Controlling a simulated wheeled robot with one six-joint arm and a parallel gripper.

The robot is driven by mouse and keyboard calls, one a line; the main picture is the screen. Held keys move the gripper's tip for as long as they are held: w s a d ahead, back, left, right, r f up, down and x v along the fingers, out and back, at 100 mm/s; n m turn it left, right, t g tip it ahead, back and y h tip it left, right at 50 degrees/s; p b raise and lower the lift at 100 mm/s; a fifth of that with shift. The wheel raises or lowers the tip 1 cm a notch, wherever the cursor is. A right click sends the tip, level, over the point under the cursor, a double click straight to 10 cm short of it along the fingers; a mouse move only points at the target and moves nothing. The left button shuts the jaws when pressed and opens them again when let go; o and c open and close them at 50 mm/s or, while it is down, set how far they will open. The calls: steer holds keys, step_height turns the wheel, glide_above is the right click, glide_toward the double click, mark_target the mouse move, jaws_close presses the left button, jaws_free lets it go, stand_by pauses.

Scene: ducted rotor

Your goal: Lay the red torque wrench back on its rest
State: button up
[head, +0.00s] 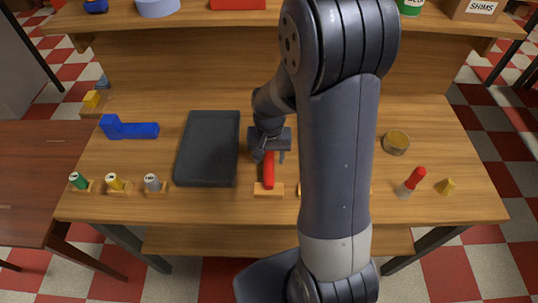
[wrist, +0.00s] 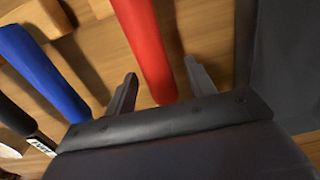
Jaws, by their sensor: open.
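The red torque wrench (head: 268,170) lies on the workbench in the head view, pointing toward the front edge. Its near end meets a small wooden rest (head: 268,190); I cannot tell how it is seated there. My gripper (head: 270,157) is above the wrench's far part. In the wrist view, my gripper (wrist: 160,72) is open, with the red wrench (wrist: 146,45) running between its two fingers and a gap visible beside it. The wrench's far end is hidden under my gripper in the head view.
A dark tray (head: 207,183) is left of the wrench. In the wrist view, a blue handle (wrist: 40,75) and a black labelled handle (wrist: 20,120) lie to the left. A brass-coloured round container (head: 396,142) and red-topped item (head: 412,180) stand right of my arm.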

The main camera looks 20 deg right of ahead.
steer(key=shift+r, duration=0.1)
step_height(320, 180, up, 11)
stand_by(0.5)
steer(key=shift+s+f, duration=0.1)
steer(key=shift+f, duration=0.1)
step_height(320, 180, down, 11)
steer(key=shift+r, duration=0.15)
steer(key=shift+r+p, duration=0.4)
steer(key=shift+f, duration=0.1)
